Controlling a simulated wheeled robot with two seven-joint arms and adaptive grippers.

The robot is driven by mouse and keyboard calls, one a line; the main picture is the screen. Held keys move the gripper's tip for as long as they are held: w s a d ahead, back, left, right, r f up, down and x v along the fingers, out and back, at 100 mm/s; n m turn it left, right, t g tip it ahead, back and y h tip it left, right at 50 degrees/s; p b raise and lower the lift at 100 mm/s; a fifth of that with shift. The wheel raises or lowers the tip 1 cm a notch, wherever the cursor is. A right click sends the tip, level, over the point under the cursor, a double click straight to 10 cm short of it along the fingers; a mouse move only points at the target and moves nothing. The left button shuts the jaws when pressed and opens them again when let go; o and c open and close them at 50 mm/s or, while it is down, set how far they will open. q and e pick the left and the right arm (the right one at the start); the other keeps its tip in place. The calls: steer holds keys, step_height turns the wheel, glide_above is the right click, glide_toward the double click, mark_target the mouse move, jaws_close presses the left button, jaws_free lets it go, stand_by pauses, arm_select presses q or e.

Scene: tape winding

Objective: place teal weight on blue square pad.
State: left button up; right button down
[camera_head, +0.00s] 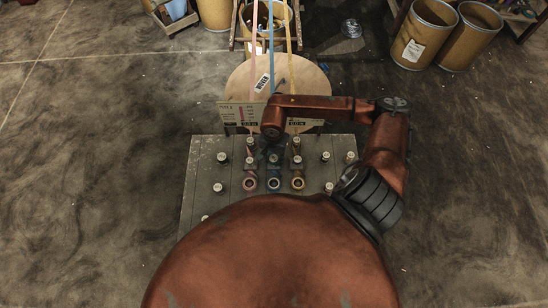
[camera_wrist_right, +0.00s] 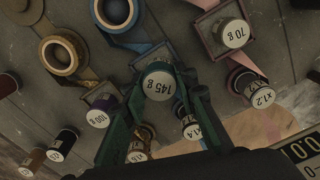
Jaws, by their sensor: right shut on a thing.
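The teal weight (camera_wrist_right: 160,84), with a pale top marked 145 g, is between the fingertips of my right gripper (camera_wrist_right: 158,90) in the right wrist view. The green fingers are shut on its sides. The blue square pad (camera_wrist_right: 150,56) shows partly beside the weight, along the blue tape. The weight overlaps it in this view, and I cannot tell whether it touches the pad. In the head view my right gripper (camera_head: 272,147) is over the middle of the grey board, and the arm hides much of it. My left gripper is not in view.
A 70 g weight (camera_wrist_right: 235,33) stands at the pink pad and a 100 g weight (camera_wrist_right: 98,118) by the yellow tape. Tape rolls, such as the blue roll (camera_wrist_right: 113,12), and several small marked weights (camera_wrist_right: 262,95) crowd the grey board (camera_head: 203,170). A round disc (camera_head: 300,80) lies behind.

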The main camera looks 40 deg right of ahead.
mark_target(274, 158)
steer(key=shift+f, duration=0.15)
steer(key=c, duration=1.5)
jaws_free()
steer(key=shift+c, duration=0.2)
step_height(274, 158, up, 12)
